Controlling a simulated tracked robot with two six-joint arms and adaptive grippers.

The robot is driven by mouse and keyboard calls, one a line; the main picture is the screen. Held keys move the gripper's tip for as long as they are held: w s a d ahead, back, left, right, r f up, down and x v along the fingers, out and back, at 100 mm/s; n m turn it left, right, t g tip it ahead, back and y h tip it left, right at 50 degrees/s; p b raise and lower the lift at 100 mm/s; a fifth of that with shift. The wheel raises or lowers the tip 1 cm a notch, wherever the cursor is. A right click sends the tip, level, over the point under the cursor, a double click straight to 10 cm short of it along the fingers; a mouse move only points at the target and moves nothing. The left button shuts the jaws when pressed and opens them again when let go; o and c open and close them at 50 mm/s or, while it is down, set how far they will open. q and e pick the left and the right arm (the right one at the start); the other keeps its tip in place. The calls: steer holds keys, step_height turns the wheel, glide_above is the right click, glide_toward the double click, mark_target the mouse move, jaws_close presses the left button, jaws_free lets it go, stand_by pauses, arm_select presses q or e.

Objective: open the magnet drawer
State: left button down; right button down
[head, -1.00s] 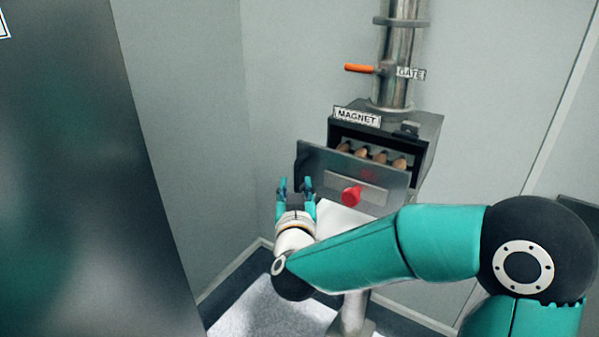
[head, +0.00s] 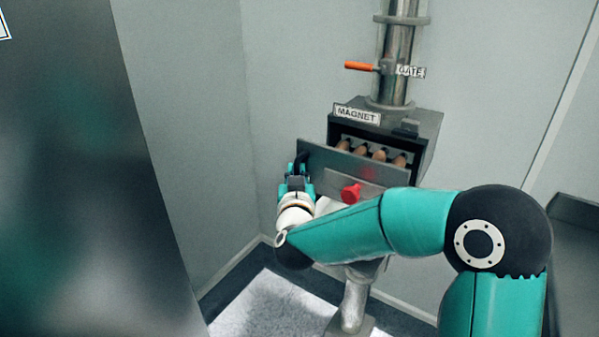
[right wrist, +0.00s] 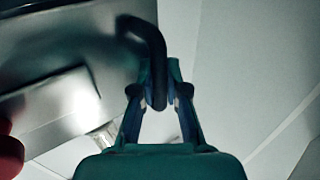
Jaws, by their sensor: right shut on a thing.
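The magnet drawer (head: 330,160) is a steel front panel with a red knob (head: 351,193), under a MAGNET label. It stands partly out of its dark housing (head: 428,135). Several copper-coloured rods (head: 379,155) show in the gap behind the panel. A black bent handle (right wrist: 150,45) sits at the panel's left end; in the head view it is mostly behind the gripper. My right gripper (right wrist: 157,95) is shut on this handle, with the fingers on both sides of it. It also shows in the head view (head: 298,172). My left gripper is out of view.
A steel pipe (head: 398,60) with an orange gate lever (head: 361,66) rises above the housing. A large dark steel surface (head: 80,190) fills the left side. Grey walls close in behind. A pale mat (head: 270,300) lies on the floor below.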

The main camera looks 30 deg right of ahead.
steer(key=shift+a, duration=0.1)
steer(key=shift+s+a, duration=0.25)
steer(key=shift+a, duration=0.45)
steer(key=shift+s+a, duration=0.25)
steer(key=shift+a, duration=0.4)
steer(key=c, duration=1.2)
jaws_free()
steer(key=shift+w+d, duration=0.1)
steer(key=v, duration=1.2)
